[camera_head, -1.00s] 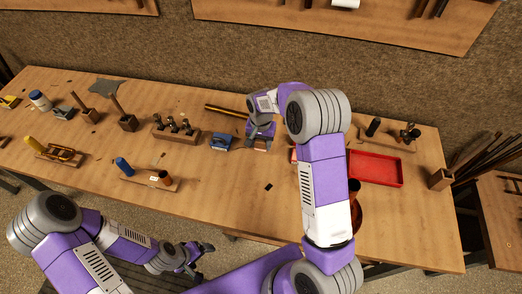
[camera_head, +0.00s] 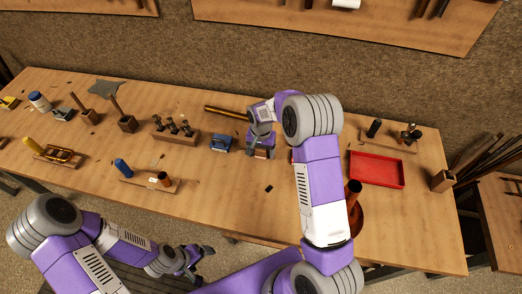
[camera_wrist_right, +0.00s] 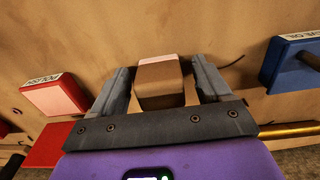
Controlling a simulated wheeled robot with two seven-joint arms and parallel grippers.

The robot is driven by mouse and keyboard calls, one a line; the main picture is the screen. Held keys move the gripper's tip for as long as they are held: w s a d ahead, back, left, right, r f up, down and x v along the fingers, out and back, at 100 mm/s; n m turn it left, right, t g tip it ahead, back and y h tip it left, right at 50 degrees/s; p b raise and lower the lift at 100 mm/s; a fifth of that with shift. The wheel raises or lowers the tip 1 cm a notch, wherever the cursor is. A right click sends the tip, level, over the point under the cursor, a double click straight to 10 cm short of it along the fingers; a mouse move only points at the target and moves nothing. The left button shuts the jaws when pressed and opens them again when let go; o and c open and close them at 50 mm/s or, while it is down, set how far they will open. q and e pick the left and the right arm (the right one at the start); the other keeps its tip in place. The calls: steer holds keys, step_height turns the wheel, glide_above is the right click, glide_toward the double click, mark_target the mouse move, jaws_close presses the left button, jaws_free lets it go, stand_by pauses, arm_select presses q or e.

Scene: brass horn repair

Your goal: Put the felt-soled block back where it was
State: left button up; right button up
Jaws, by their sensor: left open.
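The felt-soled block (camera_wrist_right: 158,80) is brown with a pale pink strip along its far edge in the right wrist view. It also shows in the head view (camera_head: 263,154), low between the fingers of my right gripper (camera_head: 262,143). In the wrist view my right gripper (camera_wrist_right: 162,78) has a finger on each side of the block, with a narrow strip of tan showing on both sides, so the jaws look open around it. Whether the block touches the table is hard to tell. My left gripper (camera_head: 194,260) is open and empty, off the table's front edge.
A blue block (camera_head: 220,143) lies left of my right gripper and also shows in the wrist view (camera_wrist_right: 293,62). A red block (camera_wrist_right: 55,95) is on the other side. A brass rod (camera_head: 228,112) lies behind. A red tray (camera_head: 377,169) is at right. The table front is mostly clear.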

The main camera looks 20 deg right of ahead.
steer(key=shift+r, duration=0.2)
step_height(320, 180, up, 12)
steer(key=p, duration=0.2)
stand_by(0.7)
